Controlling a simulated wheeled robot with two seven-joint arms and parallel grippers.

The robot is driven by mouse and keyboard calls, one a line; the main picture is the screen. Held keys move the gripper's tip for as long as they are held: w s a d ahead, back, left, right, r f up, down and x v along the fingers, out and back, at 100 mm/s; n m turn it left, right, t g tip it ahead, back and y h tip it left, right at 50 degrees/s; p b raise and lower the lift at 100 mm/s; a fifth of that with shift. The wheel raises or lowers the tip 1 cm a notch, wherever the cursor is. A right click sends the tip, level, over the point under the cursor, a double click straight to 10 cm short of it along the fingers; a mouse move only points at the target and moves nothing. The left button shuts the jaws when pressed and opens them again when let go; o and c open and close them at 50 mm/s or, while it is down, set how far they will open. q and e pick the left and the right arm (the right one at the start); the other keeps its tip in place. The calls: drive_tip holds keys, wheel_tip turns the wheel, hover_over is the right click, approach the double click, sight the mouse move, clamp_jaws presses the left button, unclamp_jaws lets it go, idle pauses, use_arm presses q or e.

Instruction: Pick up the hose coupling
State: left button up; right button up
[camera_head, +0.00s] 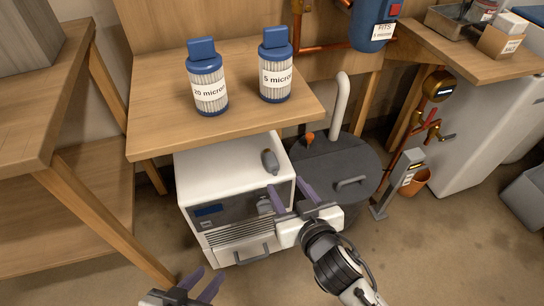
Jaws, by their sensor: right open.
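A small grey rounded piece, which looks like the hose coupling (270,162), lies on top of the white box-shaped unit (215,165), near its right side. My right gripper (286,186) is open, its purple fingers apart and pointing away from me. It is just in front of and slightly right of the grey piece, at the unit's front right corner, with nothing between the fingers. My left gripper (214,274) is at the bottom edge, low in front of the unit. Its fingers are apart and empty.
A wooden shelf (150,128) with two blue-capped filter cartridges, 20 micron (207,85) and 5 micron (275,75), overhangs the unit's back. A dark round tank (335,165) with a pale pipe (340,100) stands close right. A wooden bench (60,130) stands left.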

sight(274, 167)
drive_tip(key=shift+b+x, duration=1.3)
drive_tip(key=shift+x, duration=3.4)
drive_tip(key=shift+a+r, duration=0.1)
drive_tip(key=shift+r, duration=0.05)
drive_tip(key=c, duration=1.1)
drive_tip(key=shift+r, duration=0.1)
drive_tip(key=shift+c, duration=0.2)
